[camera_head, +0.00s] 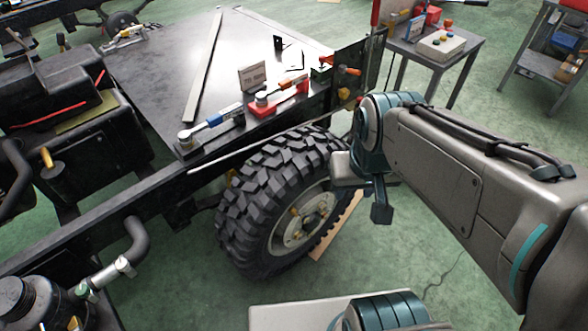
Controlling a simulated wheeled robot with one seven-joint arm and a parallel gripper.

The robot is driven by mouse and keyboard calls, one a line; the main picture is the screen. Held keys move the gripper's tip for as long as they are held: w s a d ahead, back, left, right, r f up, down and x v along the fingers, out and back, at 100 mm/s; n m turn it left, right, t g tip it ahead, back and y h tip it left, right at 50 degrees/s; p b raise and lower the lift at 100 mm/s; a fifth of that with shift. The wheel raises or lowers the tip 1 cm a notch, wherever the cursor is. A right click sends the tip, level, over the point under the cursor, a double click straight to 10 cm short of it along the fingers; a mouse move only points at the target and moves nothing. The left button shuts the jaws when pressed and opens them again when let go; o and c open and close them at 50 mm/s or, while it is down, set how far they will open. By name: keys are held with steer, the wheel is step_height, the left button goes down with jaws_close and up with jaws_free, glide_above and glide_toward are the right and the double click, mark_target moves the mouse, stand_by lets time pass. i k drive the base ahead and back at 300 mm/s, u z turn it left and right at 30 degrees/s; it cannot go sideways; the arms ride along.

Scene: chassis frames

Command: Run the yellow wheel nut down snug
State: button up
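The black knobbly tyre (262,205) stands upright beside the chassis, with a pale wheel hub (308,222) facing right. Small yellow spots show on the hub, one at its upper left (294,211). They look like wheel nuts, but are too small to tell how far any is threaded on. My gripper (365,205) hangs just right of the tyre's upper right side, in front of the wheel face and apart from the visible nuts. Its fingers point downward and are seen edge-on. Their gap and anything between them cannot be made out.
The dark chassis deck (150,70) carries a blue-handled tool (212,120), a red tool (280,98) and a small sign (252,77). A wooden board (337,228) lies by the tyre. Green floor (410,240) is open at right.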

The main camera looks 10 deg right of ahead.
mark_target(298, 236)
steer(key=z, duration=0.55)
steer(key=k, duration=1.3)
steer(key=u, duration=0.1)
steer(key=i, duration=0.85)
steer(key=z, duration=0.1)
